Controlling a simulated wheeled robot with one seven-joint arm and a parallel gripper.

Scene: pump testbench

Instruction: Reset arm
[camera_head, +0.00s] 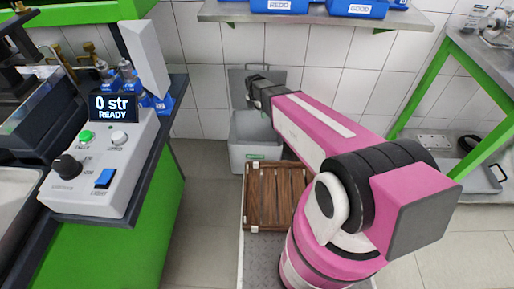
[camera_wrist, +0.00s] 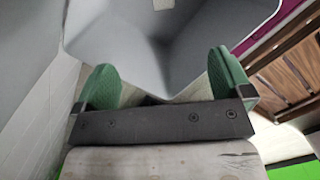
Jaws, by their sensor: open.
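My pink arm reaches from the lower right of the head view toward the back. Its dark end is in front of the raised lid of a grey bin (camera_head: 248,158). My gripper (camera_wrist: 164,78) shows in the wrist view with its two green fingers wide apart and nothing between them. The grey bin's inside (camera_wrist: 165,40) fills the upper middle of that view, beyond the fingers. In the head view the fingers are too small to make out.
A wooden crate (camera_head: 275,196) is in front of the bin. A control box (camera_head: 105,165) reading "0 str READY" sits on the green bench at left. A shelf (camera_head: 315,17) with blue bins hangs above. A green-framed table (camera_head: 480,60) stands at right. Floor (camera_head: 205,200) left of the crate is clear.

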